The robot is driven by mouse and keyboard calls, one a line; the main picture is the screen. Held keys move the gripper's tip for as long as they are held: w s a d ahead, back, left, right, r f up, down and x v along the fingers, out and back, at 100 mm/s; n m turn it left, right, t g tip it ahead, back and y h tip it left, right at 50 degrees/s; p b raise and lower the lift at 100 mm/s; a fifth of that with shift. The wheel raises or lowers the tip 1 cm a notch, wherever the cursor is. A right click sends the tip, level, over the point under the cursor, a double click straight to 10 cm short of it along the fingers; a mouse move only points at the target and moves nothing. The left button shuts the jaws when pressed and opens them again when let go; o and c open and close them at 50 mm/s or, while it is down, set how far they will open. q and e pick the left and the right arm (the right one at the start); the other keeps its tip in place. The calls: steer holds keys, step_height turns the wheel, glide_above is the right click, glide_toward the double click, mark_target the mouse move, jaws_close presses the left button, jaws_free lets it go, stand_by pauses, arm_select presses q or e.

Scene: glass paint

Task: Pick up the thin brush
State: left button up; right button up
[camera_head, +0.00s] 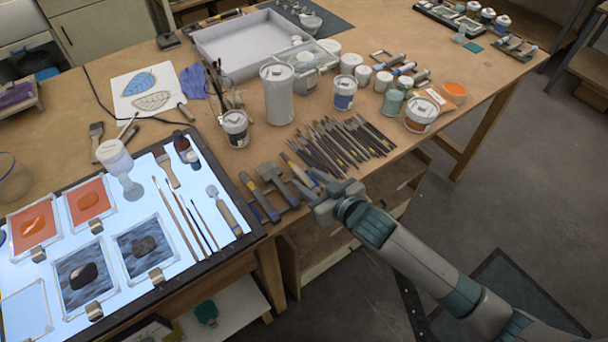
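Several slim brushes lie side by side on the lit panel (150,205). The thinnest-looking brush (204,224) is on their right, beside a wider flat tool (222,208). Two longer brushes (178,218) lie just left of it. I cannot tell for sure which one is the thin brush. My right gripper (312,190) is over the table's front edge, right of the panel and apart from these brushes. Its fingers overlap dark tools in the picture, so its opening is unclear. My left gripper is not in view.
Scrapers and wide brushes (268,185) lie between the panel and my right gripper. A dense row of brushes (345,142) lies behind it. A tall white container (277,95) and several paint jars (236,128) stand farther back. Framed glass pieces (85,275) cover the panel's left.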

steer(key=shift+w+a, duration=0.1)
steer(key=shift+a, duration=0.05)
stand_by(0.3)
jaws_close()
steer(key=shift+r, duration=0.15)
